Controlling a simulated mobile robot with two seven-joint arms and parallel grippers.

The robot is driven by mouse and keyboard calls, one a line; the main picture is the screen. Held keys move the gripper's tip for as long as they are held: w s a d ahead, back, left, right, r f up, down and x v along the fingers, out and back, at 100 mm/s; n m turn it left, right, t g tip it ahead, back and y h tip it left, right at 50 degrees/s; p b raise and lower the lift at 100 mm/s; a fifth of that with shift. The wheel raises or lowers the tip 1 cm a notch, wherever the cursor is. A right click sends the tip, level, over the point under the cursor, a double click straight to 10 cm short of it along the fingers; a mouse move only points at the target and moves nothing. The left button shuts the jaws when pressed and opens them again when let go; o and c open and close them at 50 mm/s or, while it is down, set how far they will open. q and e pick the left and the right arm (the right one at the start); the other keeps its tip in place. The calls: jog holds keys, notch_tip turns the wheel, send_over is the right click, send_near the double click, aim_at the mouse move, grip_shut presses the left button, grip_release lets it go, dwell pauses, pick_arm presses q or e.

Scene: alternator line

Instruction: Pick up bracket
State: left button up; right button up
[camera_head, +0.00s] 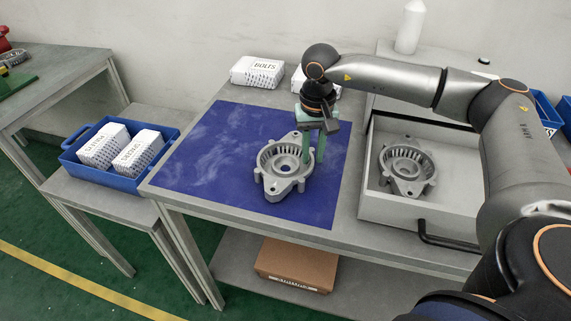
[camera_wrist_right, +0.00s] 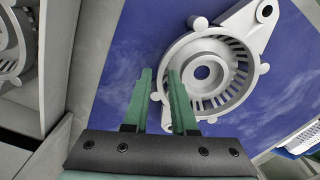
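A grey round bracket (camera_head: 271,172) with a slotted ring, a centre hole and mounting ears lies on a blue mat (camera_head: 210,150) on the table. The wrist view shows the same bracket (camera_wrist_right: 232,78) ahead of the fingers. My right gripper (camera_head: 314,157) points down at the bracket's right side. Its green fingers (camera_wrist_right: 159,75) are apart, with the bracket's near rim showing partly between and beyond them. I cannot tell whether they touch it. A second similar bracket (camera_head: 408,168) lies in the grey tray (camera_head: 388,207) to the right. My left gripper is not in view.
White boxes, one marked BOLTS (camera_head: 257,72), stand at the table's back edge, one partly behind my gripper. A blue bin (camera_head: 122,182) with two white boxes stands on the left. A cardboard box (camera_head: 297,264) is on the lower shelf. The mat's left part is clear.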

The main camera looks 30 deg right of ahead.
grip_shut()
jog(key=shift+w+r, duration=0.1)
dwell(1.3)
